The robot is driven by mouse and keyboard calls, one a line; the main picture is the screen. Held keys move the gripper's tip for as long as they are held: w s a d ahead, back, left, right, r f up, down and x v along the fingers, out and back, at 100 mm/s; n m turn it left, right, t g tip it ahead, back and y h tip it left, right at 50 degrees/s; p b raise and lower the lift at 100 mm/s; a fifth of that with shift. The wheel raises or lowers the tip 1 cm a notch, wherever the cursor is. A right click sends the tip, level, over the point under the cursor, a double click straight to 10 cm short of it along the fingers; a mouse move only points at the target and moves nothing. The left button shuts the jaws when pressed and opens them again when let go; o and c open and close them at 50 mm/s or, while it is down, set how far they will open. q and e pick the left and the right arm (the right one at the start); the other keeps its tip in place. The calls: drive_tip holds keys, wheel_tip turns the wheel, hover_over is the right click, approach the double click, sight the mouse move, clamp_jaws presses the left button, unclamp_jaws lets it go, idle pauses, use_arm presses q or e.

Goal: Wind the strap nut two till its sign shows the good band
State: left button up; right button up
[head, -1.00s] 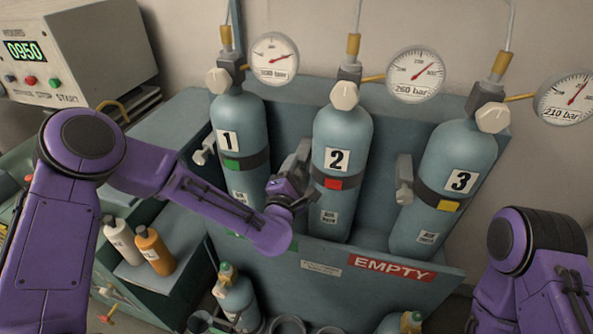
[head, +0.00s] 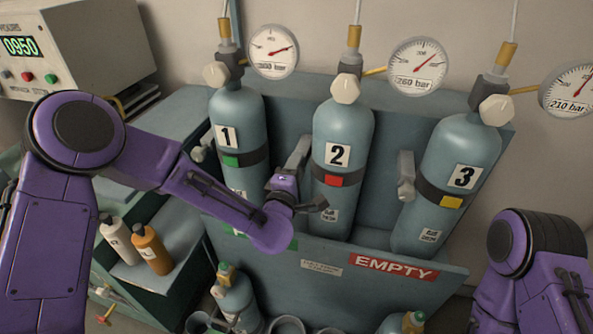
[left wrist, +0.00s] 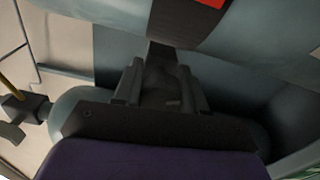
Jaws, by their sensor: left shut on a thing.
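Cylinder two (head: 341,123) stands upright in the rack with a dark strap around it. The sign (head: 334,180) on this strap shows red. A grey strap fitting (head: 299,152) sits at its left side, and my left gripper (head: 301,194) is just below and in front of it. In the left wrist view my left gripper (left wrist: 160,90) has its fingers closed around a dark part in line with the strap, likely the strap nut; its shape is mostly hidden. The red sign (left wrist: 207,2) is only partly in that view. My right gripper is out of view.
Cylinder one (head: 236,107) with a green sign and cylinder three (head: 467,143) with a yellow sign stand on either side. The rack's front panel (head: 305,254) rises below my gripper. Smaller bottles (head: 235,300) stand in front.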

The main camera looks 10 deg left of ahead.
use_arm(q)
drive_tip(key=shift+m+b, duration=0.3)
drive_tip(key=shift+m, duration=1.3)
drive_tip(key=o, duration=1.1)
drive_tip(key=shift+c, duration=0.2)
drive_tip(key=s+b, duration=0.3)
drive_tip(key=s, duration=0.7)
drive_tip(key=shift+s+a, duration=0.25)
drive_tip(key=shift+a, duration=0.15)
